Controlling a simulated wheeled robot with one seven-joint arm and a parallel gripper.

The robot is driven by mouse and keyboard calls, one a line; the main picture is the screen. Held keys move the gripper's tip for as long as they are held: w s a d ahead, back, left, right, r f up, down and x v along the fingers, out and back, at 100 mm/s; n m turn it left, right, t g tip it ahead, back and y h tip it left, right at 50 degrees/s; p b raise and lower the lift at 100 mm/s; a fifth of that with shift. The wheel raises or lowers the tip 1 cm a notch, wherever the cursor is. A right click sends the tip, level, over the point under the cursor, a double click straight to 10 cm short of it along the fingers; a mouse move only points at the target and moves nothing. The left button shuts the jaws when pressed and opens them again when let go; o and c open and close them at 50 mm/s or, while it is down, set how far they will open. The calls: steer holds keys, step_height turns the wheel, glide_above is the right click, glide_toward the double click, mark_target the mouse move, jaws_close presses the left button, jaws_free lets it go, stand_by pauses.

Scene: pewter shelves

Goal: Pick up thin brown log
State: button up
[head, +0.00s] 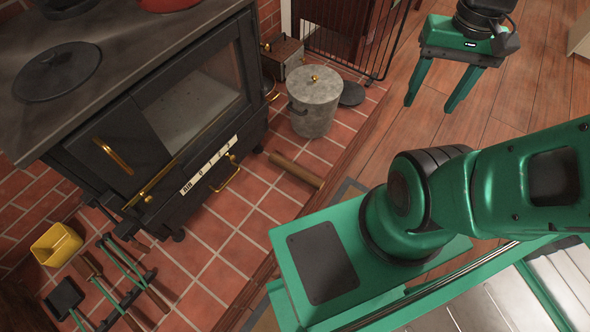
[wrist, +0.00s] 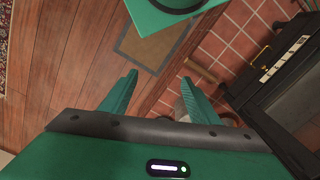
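The thin brown log (head: 297,169) lies on the red brick hearth in front of the black stove, near the raised wooden edge. It also shows in the wrist view (wrist: 200,71), beyond my right finger. My gripper (head: 435,85) is at the upper right of the head view, above the wooden floor. Its two green fingers are spread apart with nothing between them. The wrist view shows the same open gripper (wrist: 157,90), well apart from the log.
The black stove (head: 150,115) stands left of the log. A lidded grey metal bucket (head: 314,103) stands behind it, near a black fireguard (head: 350,35). A yellow bucket (head: 56,245) and fire tools (head: 125,275) are at lower left. The wooden floor (head: 480,110) under my gripper looks clear.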

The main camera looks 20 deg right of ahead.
steer(key=w+a+f+n+h, duration=0.1)
steer(key=w+f+n, duration=0.3)
steer(key=w+f, duration=0.55)
steer(key=w+a+f+n+h, duration=0.1)
steer(key=w+f+n, duration=0.2)
steer(key=w+f, duration=0.65)
steer(key=n+y, duration=0.2)
steer(key=n, duration=0.4)
glide_above(296, 167)
step_height(296, 167, down, 28)
steer(key=shift+f, duration=5.2)
steer(key=c, duration=1.3)
